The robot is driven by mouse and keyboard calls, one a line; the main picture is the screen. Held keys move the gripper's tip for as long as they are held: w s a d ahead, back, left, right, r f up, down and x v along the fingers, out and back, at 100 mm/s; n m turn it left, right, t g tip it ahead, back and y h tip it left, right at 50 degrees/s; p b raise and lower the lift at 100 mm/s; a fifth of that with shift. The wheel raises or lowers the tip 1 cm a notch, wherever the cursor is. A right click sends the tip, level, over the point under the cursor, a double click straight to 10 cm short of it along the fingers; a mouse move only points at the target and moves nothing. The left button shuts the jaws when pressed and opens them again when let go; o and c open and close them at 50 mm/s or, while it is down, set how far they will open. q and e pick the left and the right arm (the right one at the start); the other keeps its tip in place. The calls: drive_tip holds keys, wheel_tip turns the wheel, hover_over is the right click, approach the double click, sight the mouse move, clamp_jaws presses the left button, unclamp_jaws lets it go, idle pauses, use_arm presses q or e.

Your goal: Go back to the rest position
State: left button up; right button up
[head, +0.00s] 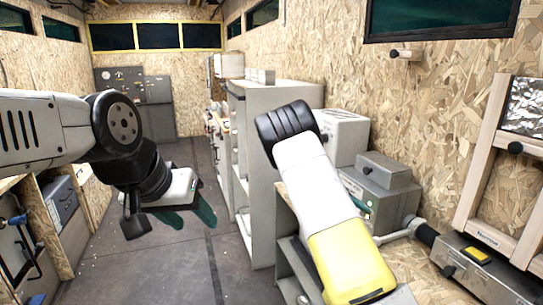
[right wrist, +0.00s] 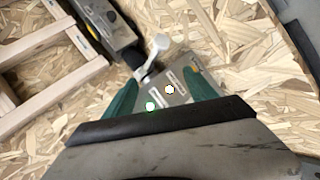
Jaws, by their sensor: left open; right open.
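My left gripper (head: 188,213) hangs at the left of the head view, above the dark floor. Its two green fingers are apart with nothing between them. My right arm, white with a yellow section, reaches over the right-hand bench. My right gripper is mostly hidden behind that arm in the head view; only a bit of green finger shows. In the right wrist view my right gripper (right wrist: 162,88) has its green fingers spread. A grey box with a green and a white light (right wrist: 180,82) shows between and beyond them; I cannot tell whether they touch it.
A grey metal box (head: 385,190) stands on the right-hand bench by the chipboard wall. A grey unit with a yellow button (head: 478,256) and a wooden frame (head: 482,170) are further right. A grey shelf unit (head: 262,180) stands mid-view. The floor aisle (head: 160,265) is clear.

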drive_tip(key=s+a+r+n+t+y, duration=0.1)
drive_tip(key=s+a+r+t+y, duration=0.1)
drive_tip(key=s+a+r+y, duration=0.2)
drive_tip(key=s+a+r+n+t+y, duration=0.1)
drive_tip(key=s+a+r+y, duration=0.3)
drive_tip(key=s+r, duration=0.6)
drive_tip(key=s+a+r+n+t+y, duration=0.2)
drive_tip(key=s+a+r+t+y, duration=0.2)
drive_tip(key=s, duration=1.3)
wheel_tip(320, 180, up, 3)
drive_tip(key=shift+s+a+r+y, duration=0.2)
drive_tip(key=shift+a+y, duration=0.3)
drive_tip(key=shift+a, duration=0.6)
